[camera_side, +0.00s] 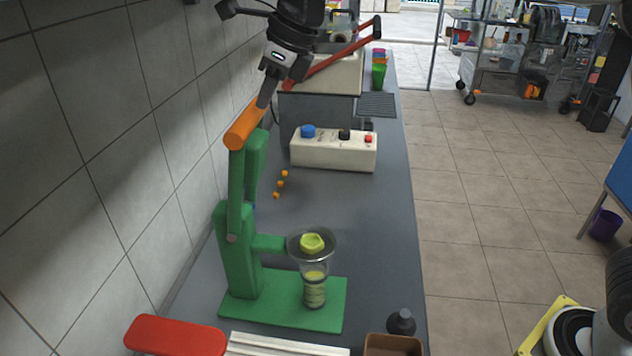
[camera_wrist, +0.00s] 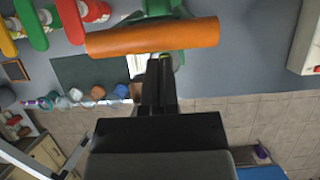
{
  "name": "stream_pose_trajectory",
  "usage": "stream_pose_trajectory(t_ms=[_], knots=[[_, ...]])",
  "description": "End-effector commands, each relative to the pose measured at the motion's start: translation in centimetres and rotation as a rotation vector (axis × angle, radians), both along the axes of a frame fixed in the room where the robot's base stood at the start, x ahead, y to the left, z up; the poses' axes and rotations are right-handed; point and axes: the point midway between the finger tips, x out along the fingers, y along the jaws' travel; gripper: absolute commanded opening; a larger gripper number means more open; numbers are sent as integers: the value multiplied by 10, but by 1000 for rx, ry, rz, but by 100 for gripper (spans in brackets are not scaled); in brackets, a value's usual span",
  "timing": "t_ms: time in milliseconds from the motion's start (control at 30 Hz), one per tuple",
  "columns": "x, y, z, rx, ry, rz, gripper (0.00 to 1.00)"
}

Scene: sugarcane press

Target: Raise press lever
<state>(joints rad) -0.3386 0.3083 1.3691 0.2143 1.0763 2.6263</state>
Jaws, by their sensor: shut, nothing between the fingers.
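The green press (camera_side: 240,250) stands on the grey counter against the tiled wall. Its lever arm points up and ends in an orange handle (camera_side: 245,124). My gripper (camera_side: 263,102) is shut and empty, its fingertips right at the handle in the side view. In the wrist view the orange handle (camera_wrist: 150,37) lies across, just beyond the tips of my gripper (camera_wrist: 160,60); whether they touch I cannot tell. A funnel with a yellow-green piece (camera_side: 312,243) sits on a glass (camera_side: 315,290) on the press base.
A white control box (camera_side: 333,152) with blue, black and red knobs stands behind the press. Several small orange balls (camera_side: 280,184) lie on the counter. A red object (camera_side: 175,335) and a dark bottle (camera_side: 401,321) are in front. Red handles (camera_side: 330,65) rise behind my gripper.

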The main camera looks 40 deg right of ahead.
Motion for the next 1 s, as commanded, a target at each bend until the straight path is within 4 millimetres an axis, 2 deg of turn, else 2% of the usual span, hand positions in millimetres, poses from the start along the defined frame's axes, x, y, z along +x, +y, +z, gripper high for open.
stream_pose_trajectory(t_ms=[200,1000], knots=[[-13,-16,28,-12,13,-2,0],[-85,-91,25,-17,20,-4,0]])
